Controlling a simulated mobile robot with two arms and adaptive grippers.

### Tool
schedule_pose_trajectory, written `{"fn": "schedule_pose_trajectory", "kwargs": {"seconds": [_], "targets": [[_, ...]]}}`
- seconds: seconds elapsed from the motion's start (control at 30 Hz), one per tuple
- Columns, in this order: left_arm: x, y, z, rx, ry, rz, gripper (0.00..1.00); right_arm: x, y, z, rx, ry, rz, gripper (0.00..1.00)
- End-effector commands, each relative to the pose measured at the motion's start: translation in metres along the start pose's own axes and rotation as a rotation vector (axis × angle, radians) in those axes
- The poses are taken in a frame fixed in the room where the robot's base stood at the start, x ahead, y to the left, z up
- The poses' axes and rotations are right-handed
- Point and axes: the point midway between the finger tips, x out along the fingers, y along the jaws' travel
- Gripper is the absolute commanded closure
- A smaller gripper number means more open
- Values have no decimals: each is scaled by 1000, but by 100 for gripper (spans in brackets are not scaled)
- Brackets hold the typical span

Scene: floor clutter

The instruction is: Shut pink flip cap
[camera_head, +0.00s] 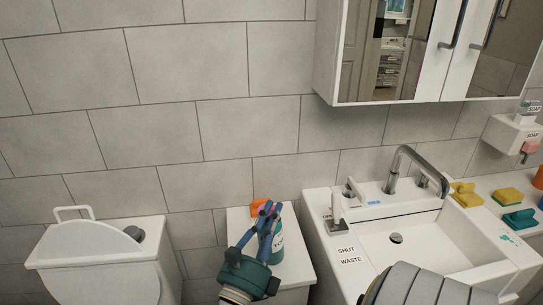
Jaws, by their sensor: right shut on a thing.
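A teal bottle (278,246) with a pale label stands on the white cabinet top between the toilet and the sink. A small pink bit, likely the flip cap (268,207), shows between the fingertips. The fingers hide most of the cap, so I cannot tell whether it is open or shut.
An orange item (259,203) lies behind the bottle. A white sink (440,240) with a grey tap (407,160) is to the right, sponges (507,197) beyond it. A toilet tank (100,262) stands left. A mirrored cabinet (335,60) hangs above. A soap dispenser (508,133) is at far right.

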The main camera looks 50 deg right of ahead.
Motion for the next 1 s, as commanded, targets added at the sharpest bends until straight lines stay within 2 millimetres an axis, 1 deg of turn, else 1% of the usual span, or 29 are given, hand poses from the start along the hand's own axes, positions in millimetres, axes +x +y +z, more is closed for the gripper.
{"fn": "schedule_pose_trajectory", "kwargs": {"seconds": [0.1,0.13,0.2,0.47,0.57,0.67,1.0], "targets": [[0,0,0,0,0,0,60,0,0,-1,-2,1,0,100],[0,0,0,0,0,0,60,0,0,-1,-2,1,0,84],[0,0,0,0,0,0,60,0,0,0,-2,1,0,72],[0,-2,1,0,-1,-2,60,0,0,0,-1,0,0,72],[0,-2,2,0,-2,-3,60,-4,0,0,-2,0,1,72],[0,-2,2,0,-1,-2,60,-16,1,-1,-3,3,3,72],[0,0,0,0,0,0,60,-87,1,-1,-4,3,4,72]]}}
